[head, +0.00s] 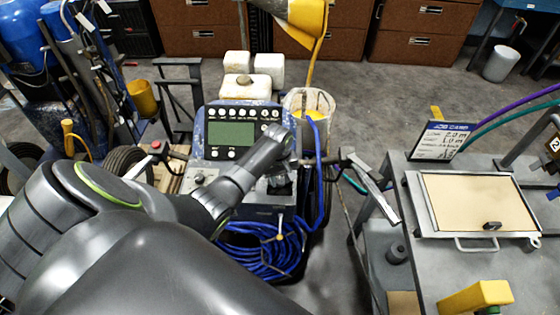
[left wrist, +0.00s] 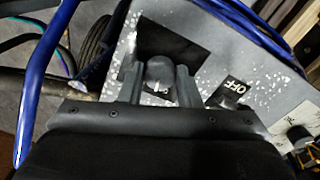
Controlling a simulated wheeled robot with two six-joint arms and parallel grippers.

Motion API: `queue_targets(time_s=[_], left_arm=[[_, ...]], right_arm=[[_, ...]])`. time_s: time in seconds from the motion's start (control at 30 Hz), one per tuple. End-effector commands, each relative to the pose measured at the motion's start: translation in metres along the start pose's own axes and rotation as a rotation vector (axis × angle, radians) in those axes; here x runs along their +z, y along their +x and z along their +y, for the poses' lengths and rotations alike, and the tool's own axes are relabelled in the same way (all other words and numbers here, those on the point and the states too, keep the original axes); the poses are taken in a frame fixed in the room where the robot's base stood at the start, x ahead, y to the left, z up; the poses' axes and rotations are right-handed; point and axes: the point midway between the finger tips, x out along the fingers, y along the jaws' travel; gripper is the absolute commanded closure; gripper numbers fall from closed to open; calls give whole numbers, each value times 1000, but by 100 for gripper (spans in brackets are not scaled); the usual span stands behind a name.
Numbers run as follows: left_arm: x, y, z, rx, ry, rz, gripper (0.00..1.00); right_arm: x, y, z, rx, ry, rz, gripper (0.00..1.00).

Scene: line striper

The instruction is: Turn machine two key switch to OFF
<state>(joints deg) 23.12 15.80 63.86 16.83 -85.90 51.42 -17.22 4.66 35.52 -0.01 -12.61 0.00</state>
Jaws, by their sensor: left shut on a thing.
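The line striper (head: 222,112) stands in the middle of the head view, with a green-screened control panel (head: 232,133) on top. My left gripper (head: 281,184) is down at the machine's front panel, below and right of the screen. In the left wrist view, its two fingers (left wrist: 160,84) are shut on a dark rounded key switch knob (left wrist: 159,70) with a small white mark. The arm hides the switch in the head view. My right gripper is out of view.
A coiled blue hose (head: 262,255) hangs on the machine's front. A grey table (head: 450,262) with a framed board (head: 478,200) and a sign (head: 440,140) stands to the right. A white bucket (head: 308,101) stands behind the machine. Brown cabinets (head: 418,32) line the back.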

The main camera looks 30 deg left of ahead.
Motion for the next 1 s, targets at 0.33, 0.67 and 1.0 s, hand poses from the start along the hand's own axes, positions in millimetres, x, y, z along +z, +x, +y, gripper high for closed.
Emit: queue_targets(time_s=[0.33, 0.67, 1.0], left_arm=[[-1, -4, 1, 2, -228, 9, 92], [-1, -2, 1, 3, -315, 14, 92], [-2, -1, 1, 3, -324, 14, 92]], right_arm=[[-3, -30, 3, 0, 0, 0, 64], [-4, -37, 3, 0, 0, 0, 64], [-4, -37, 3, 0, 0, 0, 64]])
